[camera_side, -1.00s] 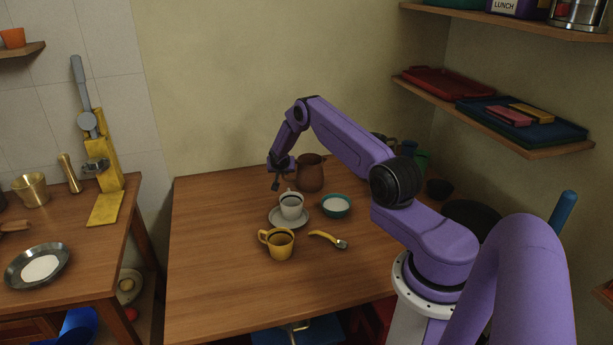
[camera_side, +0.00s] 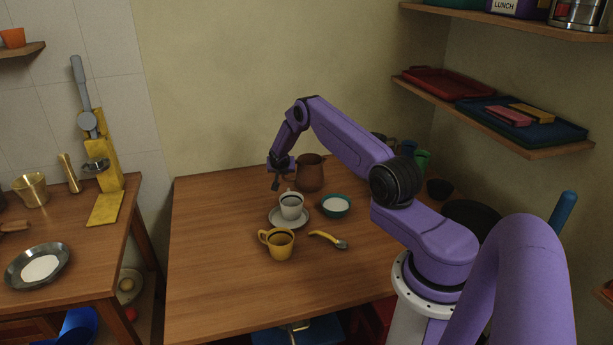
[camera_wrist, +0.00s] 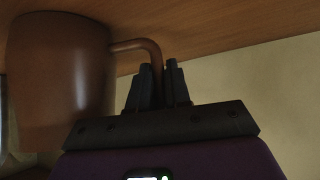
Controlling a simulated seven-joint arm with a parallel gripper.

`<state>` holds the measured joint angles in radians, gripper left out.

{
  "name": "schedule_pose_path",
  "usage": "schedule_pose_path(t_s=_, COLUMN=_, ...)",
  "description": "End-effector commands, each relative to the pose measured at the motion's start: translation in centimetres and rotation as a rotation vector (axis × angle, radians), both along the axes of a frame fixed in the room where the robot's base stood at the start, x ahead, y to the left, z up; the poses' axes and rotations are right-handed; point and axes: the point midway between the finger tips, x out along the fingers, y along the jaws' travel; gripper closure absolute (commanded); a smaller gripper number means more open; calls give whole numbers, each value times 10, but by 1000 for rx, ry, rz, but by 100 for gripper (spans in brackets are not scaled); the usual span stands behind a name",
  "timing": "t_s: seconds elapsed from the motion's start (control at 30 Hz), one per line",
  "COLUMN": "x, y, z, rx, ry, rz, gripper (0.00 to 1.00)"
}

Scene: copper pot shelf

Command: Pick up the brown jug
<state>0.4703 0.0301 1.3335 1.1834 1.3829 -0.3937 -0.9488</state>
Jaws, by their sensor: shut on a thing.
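The brown jug (camera_side: 311,174) stands upright near the back of the wooden table (camera_side: 220,270), beside the wall. In the wrist view the jug (camera_wrist: 60,75) fills the left side, and its handle reaches right to my gripper (camera_wrist: 162,75). My gripper (camera_side: 276,182) is to the left of the jug in the side view. Its fingers are shut on the jug's handle. The jug's base seems to rest on the table; I cannot see any gap under it.
In front of the jug are a white cup (camera_side: 291,205) on a saucer (camera_side: 275,218), a teal bowl (camera_side: 336,206), a yellow mug (camera_side: 281,246) and a yellow-handled utensil (camera_side: 326,238). Dark and green cups (camera_side: 422,160) stand behind my arm. The table's left part is clear.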

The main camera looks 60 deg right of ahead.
Motion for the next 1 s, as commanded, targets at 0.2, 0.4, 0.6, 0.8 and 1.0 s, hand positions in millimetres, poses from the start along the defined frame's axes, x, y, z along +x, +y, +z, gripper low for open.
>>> schedule_pose_path(t_s=0.2, x=1, y=0, z=0, rx=-1, ry=0, rz=1, gripper=100)
schedule_pose_path(t_s=0.4, x=2, y=-1, z=3, rx=-6, ry=-2, rz=2, gripper=100)
schedule_pose_path(t_s=0.6, x=2, y=0, z=5, rx=-5, ry=-4, rz=2, gripper=100)
schedule_pose_path(t_s=0.8, x=3, y=0, z=25, rx=-7, ry=-5, rz=2, gripper=100)
schedule_pose_path(t_s=1.0, x=-9, y=6, z=49, rx=-6, ry=-1, rz=2, gripper=100)
